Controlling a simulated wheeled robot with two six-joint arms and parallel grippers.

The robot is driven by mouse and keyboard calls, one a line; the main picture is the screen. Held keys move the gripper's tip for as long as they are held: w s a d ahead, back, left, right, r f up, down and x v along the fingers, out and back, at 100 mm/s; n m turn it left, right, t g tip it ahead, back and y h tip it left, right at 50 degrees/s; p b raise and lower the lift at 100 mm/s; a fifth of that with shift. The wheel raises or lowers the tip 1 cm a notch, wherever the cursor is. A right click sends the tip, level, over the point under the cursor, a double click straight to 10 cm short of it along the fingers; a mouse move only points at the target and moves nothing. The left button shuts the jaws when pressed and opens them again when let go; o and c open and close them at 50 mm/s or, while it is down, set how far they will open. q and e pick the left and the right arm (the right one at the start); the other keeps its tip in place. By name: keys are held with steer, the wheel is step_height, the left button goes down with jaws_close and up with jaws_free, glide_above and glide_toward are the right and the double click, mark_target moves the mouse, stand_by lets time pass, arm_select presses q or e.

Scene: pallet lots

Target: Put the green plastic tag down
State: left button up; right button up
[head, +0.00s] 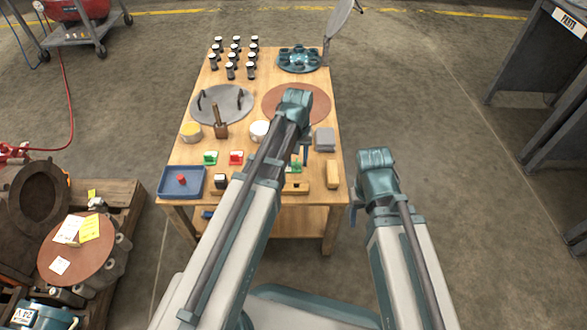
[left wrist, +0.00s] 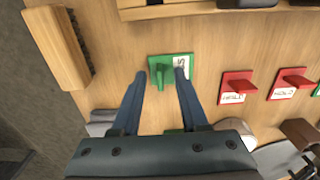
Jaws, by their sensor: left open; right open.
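A green plastic tag (left wrist: 184,66) with an upright fin lies flat on the wooden table in the left wrist view. It also shows beside my left arm in the head view (head: 295,167). My left gripper (left wrist: 160,74) is open, with its fingertips on either side of the tag's fin and a gap visible between them. Whether a finger touches the tag I cannot tell. Another green tag (head: 210,157) lies further left on the table. My right gripper (head: 354,202) is open and empty, off the table's right edge.
Red tags (left wrist: 237,87) lie in the same row. A grey stack (head: 325,139), a white tin (head: 260,128) and a yellow tin (head: 191,134) stand behind.

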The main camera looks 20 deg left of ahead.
mark_target(297, 161)
arm_select(q)
jaws_close()
steer(key=shift+r, duration=0.1)
stand_by(0.3)
step_height(297, 161, up, 10)
steer(key=p, duration=1)
